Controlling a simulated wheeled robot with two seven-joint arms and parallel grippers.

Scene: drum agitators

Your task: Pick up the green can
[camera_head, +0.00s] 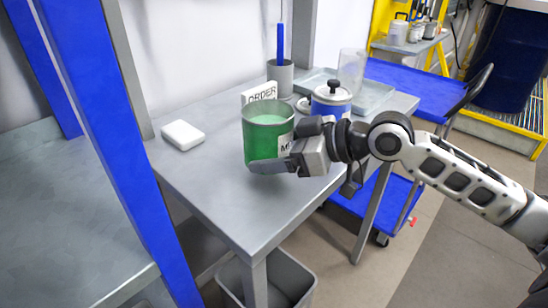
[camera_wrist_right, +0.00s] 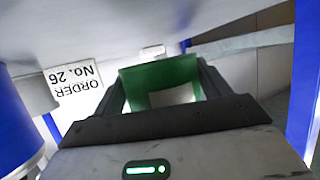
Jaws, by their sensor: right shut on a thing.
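The green can (camera_head: 262,135) is a cylinder with a pale green top and a white label, near the front of the grey table (camera_head: 215,195). My right gripper (camera_head: 275,160) reaches it from the right and is shut on it. In the right wrist view, the green can (camera_wrist_right: 162,80) sits between the two dark fingers of my right gripper (camera_wrist_right: 162,85). Whether the can's base touches the table cannot be told. My left gripper is not in view.
A white block (camera_head: 183,134) lies left of the can. Behind stand an order sign (camera_head: 259,93), a grey cup (camera_head: 281,75) with a blue stick, a blue-and-white lidded can (camera_head: 331,99) and a clear beaker (camera_head: 351,70) by a tray. A blue post (camera_head: 115,150) rises at left.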

